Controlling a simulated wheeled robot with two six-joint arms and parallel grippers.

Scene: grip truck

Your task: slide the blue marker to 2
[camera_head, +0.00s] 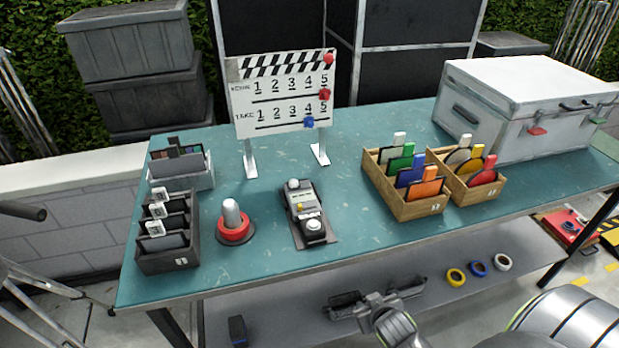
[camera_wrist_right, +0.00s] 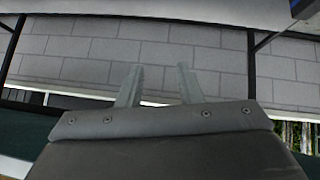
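A white clapper-style slate board (camera_head: 283,93) stands upright at the back of the teal table. It has two rows of numbers 1 to 5, each with a dark slot line below. The blue marker (camera_head: 308,122) sits on the lower slot, under the 4 of the lower row. A red marker (camera_head: 324,94) sits at the right end of the upper slot, under the 5. My right gripper (camera_head: 376,296) is low at the table's front, apart from the board. The right wrist view shows its two fingers (camera_wrist_right: 157,84) spread and empty. My left gripper is not in view.
On the teal table (camera_head: 350,235) stand a dark divided box (camera_head: 167,262), a red-based button (camera_head: 236,236), a handheld device (camera_head: 305,212), wooden card boxes (camera_head: 412,208) and a white case (camera_head: 520,105). Tape rolls (camera_head: 456,277) lie below.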

